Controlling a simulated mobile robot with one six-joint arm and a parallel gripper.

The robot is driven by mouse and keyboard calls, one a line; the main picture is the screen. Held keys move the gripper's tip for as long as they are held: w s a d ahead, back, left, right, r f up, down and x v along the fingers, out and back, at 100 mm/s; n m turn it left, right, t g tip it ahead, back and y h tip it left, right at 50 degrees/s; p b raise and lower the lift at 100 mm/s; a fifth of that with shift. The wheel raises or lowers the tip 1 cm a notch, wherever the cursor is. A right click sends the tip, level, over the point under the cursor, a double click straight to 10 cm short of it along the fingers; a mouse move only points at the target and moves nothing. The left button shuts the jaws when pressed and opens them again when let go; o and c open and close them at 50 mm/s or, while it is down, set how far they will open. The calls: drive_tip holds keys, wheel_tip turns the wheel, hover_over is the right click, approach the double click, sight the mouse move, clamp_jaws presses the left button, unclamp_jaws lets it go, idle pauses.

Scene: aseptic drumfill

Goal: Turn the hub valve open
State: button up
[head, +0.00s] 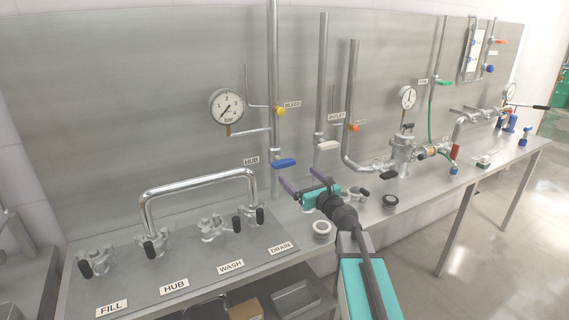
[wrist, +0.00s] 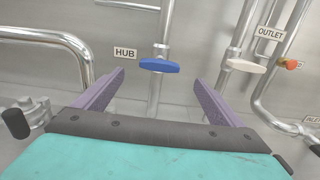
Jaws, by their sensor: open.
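The hub valve has a blue handle (head: 284,163) on a vertical steel pipe, just right of the HUB label (head: 251,161). In the wrist view the blue handle (wrist: 159,65) lies crosswise to its pipe, nearly level. My gripper (head: 306,182) is open and empty, in front of and slightly below the handle in the head view. In the wrist view its two purple fingers (wrist: 160,88) point toward the panel, with the blue handle beyond and between their tips. The fingers appear apart from the handle.
A white handle (head: 327,145) on the outlet pipe and an orange knob (head: 354,128) stand to the right. A yellow bleed knob (head: 279,111) and a pressure gauge (head: 227,106) are above. A bent steel pipe (head: 198,180) rises from the bench at left.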

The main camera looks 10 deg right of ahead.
sight(285, 165)
drive_tip(key=shift+p+x, duration=1.55)
drive_tip(key=shift+x, duration=4.7)
drive_tip(key=shift+c, duration=0.5)
drive_tip(key=c, duration=1)
drive_tip(key=shift+o, duration=0.2)
drive_tip(key=shift+f, duration=0.1)
